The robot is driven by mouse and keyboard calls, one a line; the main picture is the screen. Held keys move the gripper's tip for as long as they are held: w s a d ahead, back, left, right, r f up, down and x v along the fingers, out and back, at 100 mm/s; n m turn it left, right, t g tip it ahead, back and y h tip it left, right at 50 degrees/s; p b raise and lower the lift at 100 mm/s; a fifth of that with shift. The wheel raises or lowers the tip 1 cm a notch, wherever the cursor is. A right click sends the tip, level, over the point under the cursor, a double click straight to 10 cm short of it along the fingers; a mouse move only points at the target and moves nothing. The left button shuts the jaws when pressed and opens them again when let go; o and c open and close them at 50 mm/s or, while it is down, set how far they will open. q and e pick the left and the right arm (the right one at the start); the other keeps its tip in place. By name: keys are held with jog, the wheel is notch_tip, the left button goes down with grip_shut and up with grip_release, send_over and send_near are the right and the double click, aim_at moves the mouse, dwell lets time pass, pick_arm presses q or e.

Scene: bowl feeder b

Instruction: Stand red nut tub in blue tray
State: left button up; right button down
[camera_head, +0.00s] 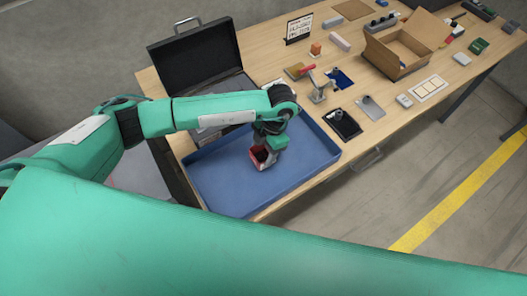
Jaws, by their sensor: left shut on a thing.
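The blue tray (222,190) lies on the wooden table at its near left part. The red nut tub (263,156) is small and open-topped with a dark inside. It shows over the right middle of the tray. My left gripper (266,148) reaches down from above and is shut on the tub. My wrist hides part of the tub, and I cannot tell whether its base touches the tray floor. My right gripper is not in view.
An open black case (196,55) stands behind the tray. Much of the tray floor is bare.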

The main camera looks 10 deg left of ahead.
aim_at(263, 156)
pick_arm(q)
notch_tip(263, 156, down, 2)
jog(key=shift+f, duration=0.15)
jog(key=shift+f, duration=0.1)
jog(key=shift+f, duration=0.15)
jog(key=o, duration=1)
